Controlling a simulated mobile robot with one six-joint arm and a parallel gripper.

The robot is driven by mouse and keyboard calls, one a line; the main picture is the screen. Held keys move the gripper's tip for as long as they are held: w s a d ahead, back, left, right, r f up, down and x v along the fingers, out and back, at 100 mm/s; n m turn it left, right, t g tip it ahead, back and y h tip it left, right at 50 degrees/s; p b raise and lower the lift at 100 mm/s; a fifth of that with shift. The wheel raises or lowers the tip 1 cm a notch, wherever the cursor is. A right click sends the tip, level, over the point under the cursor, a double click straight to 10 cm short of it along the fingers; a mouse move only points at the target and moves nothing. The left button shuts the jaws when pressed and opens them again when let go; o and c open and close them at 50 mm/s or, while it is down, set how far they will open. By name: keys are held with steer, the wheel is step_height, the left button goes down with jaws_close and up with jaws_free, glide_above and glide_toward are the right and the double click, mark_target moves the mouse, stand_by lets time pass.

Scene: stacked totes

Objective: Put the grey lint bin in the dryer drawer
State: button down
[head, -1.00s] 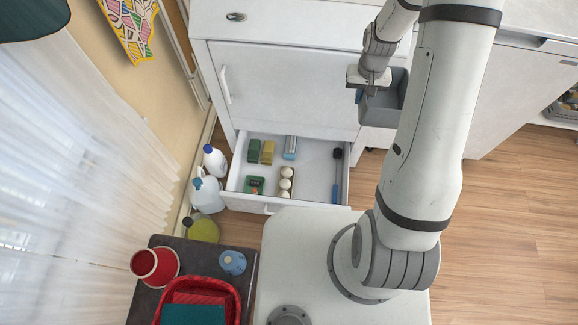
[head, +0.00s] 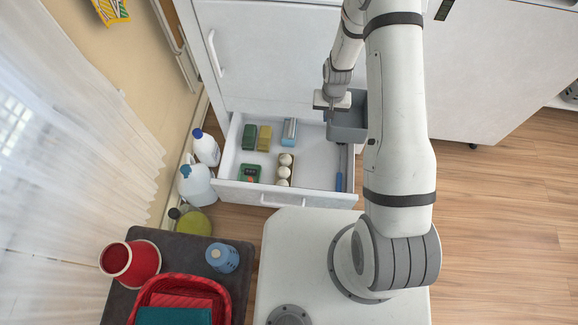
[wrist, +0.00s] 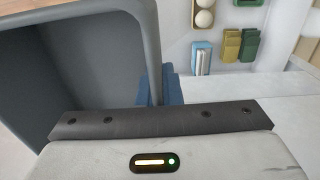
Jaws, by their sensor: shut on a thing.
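The grey lint bin (head: 349,122) is an open-topped box, held by one wall in my gripper (head: 333,111). It hangs over the right rear part of the open white drawer (head: 262,194) in the head view. In the wrist view the bin (wrist: 75,50) fills the left side, its wall running between my gripper's blue fingers (wrist: 160,88). The bin and arm hide the drawer's back right corner. I cannot tell the bin's exact height above the drawer.
The drawer holds green and yellow blocks (head: 257,137), a blue-and-silver pack (head: 289,131), white balls in a tray (head: 285,170), a green device (head: 249,174) and a blue-handled brush (head: 339,180). Its middle floor is clear. Bottles (head: 197,184) stand left of it.

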steer(key=s+a+f+b, duration=0.15)
steer(key=f+b, duration=0.35)
steer(key=f, duration=0.5)
steer(key=s+a+f+b, duration=0.1)
steer(key=a+f+b, duration=0.25)
steer(key=f, duration=0.65)
steer(key=s+a+f+b, duration=0.15)
steer(key=f+b, duration=0.35)
steer(key=f, duration=0.5)
steer(key=b, duration=0.2)
glide_above(301, 177)
step_height(301, 177, down, 6)
steer(key=shift+d+f, duration=0.1)
steer(key=shift+d, duration=0.05)
steer(key=shift+f+b, duration=0.95)
steer(key=shift+f, duration=1.05)
steer(key=shift+f, duration=0.2)
steer(key=c, duration=1.6)
jaws_free()
